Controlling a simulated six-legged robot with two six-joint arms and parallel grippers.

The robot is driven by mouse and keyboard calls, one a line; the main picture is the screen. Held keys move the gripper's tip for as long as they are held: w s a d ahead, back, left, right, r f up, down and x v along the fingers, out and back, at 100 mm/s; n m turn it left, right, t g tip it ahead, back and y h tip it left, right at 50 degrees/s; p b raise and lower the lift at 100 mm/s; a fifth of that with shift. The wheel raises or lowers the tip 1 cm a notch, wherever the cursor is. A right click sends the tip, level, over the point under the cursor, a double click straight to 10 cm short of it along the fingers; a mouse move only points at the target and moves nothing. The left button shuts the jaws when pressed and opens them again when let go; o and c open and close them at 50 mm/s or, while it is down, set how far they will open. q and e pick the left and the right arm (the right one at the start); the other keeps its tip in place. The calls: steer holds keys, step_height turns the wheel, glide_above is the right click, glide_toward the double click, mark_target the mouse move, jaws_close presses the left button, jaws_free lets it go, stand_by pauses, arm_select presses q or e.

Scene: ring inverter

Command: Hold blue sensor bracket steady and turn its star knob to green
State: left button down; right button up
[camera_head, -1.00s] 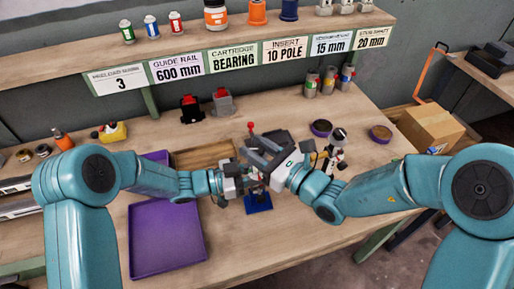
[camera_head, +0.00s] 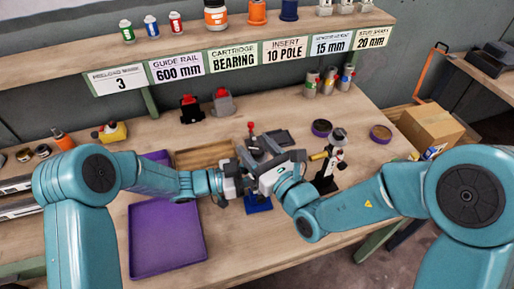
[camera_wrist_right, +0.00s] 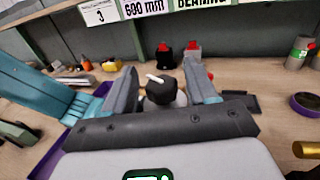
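The blue sensor bracket (camera_head: 258,204) stands at the bench's middle; only its lower blue part shows clearly below my grippers. My left gripper (camera_head: 238,180) is at its left side; its fingertips are hidden, so I cannot tell whether it grips the bracket. My right gripper (camera_head: 264,150) is over the bracket from the right. In the right wrist view its two fingers (camera_wrist_right: 163,90) are apart, one on each side of a black knob with a white pointer (camera_wrist_right: 160,87). I see no clear finger contact with the knob. No green mark shows.
A purple tray (camera_head: 165,238) lies left of the bracket. A red-topped post (camera_head: 251,130) and a dark flat plate (camera_head: 282,137) are behind it. A black stand with a yellow part (camera_head: 326,178) is right, near my right arm.

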steer(key=shift+y, duration=0.3)
steer(key=n+g+y, duration=0.4)
steer(key=g, duration=0.1)
steer(key=shift+w+d+n+y, duration=0.1)
steer(key=shift+w+n+y, duration=0.05)
steer(key=shift+n+y, duration=0.15)
steer(key=v, duration=1.2)
arm_select(q)
steer(key=c, duration=0.8)
jaws_free()
